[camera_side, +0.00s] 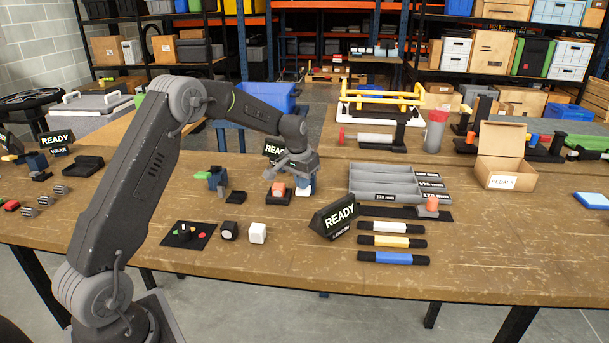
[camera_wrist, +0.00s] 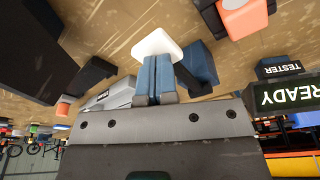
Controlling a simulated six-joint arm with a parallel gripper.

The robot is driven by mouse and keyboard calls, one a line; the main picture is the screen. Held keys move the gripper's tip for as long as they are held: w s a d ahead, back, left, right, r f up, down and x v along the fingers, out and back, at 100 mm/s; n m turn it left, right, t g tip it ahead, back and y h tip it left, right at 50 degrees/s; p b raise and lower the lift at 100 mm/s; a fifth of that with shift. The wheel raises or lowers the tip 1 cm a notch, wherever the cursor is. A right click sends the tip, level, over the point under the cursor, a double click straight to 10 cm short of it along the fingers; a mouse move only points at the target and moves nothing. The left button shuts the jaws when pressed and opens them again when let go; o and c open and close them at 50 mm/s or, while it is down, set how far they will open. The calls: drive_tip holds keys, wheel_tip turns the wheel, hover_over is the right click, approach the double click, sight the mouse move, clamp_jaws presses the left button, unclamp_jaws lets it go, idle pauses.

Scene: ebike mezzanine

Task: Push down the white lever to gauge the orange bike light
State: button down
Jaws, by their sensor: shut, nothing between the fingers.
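The white lever (camera_side: 304,192) is low on the bench, right of the orange bike light (camera_side: 278,188), which sits on a black base (camera_side: 278,198). In the wrist view the white lever (camera_wrist: 156,42) is a pale rounded pad at the fingertips. My gripper (camera_side: 305,182) is shut and empty, pointing down just over the lever. In the wrist view my gripper (camera_wrist: 156,60) shows two blue-grey fingers side by side, overlapping the pad's edge; I cannot tell whether they touch it. The orange light (camera_wrist: 258,20) is partly cut off at the upper right.
A tester READY sign (camera_wrist: 278,92) stands close by in the wrist view. A length READY sign (camera_side: 334,216) stands to the right, beside grey trays (camera_side: 385,182). Bare bench lies at the front right.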

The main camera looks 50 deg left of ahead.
drive_tip(key=shift+f, duration=0.5)
drive_tip(key=shift+r, duration=0.1)
drive_tip(key=shift+w+v, duration=0.25)
drive_tip(key=shift+v, duration=1)
drive_tip(key=shift+w+v, duration=0.25)
drive_tip(key=shift+v, duration=0.95)
drive_tip(key=shift+w+v, duration=0.25)
drive_tip(key=shift+v, duration=1)
drive_tip(key=shift+a+r, duration=0.2)
drive_tip(key=shift+r, duration=0.45)
